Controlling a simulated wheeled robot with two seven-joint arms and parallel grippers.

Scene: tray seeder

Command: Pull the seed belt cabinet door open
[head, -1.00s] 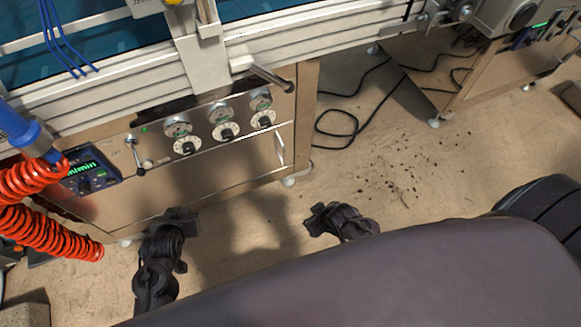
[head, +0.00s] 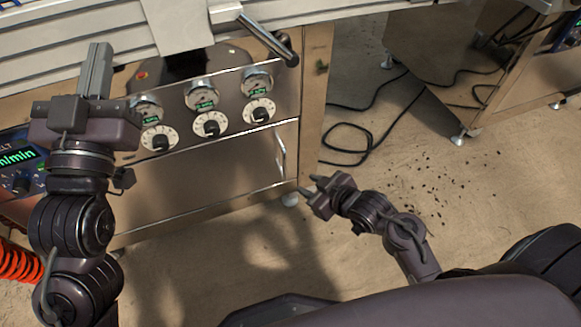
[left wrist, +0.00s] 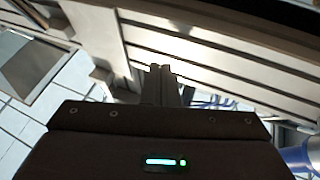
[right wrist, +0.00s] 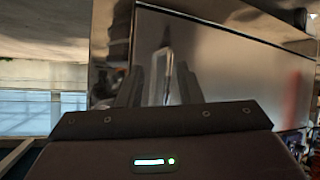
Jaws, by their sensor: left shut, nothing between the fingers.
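The cabinet door (head: 200,188) is the shiny metal panel below the dials in the head view and looks closed. Its upright bar handle (head: 281,152) is near the door's right edge. My right gripper (head: 309,188) is open and empty, low and to the right of the handle, apart from it. My left gripper (head: 98,66) is shut and empty, raised in front of the cabinet's left part. It also shows in the left wrist view (left wrist: 162,70).
Gauges and dials (head: 211,123) line the panel above the door. A dark lever (head: 268,38) sticks out above them. A blue display box (head: 22,165) and red coiled hose (head: 18,258) are at left. Black cable (head: 350,150) and scattered seeds (head: 450,185) lie on the floor at right.

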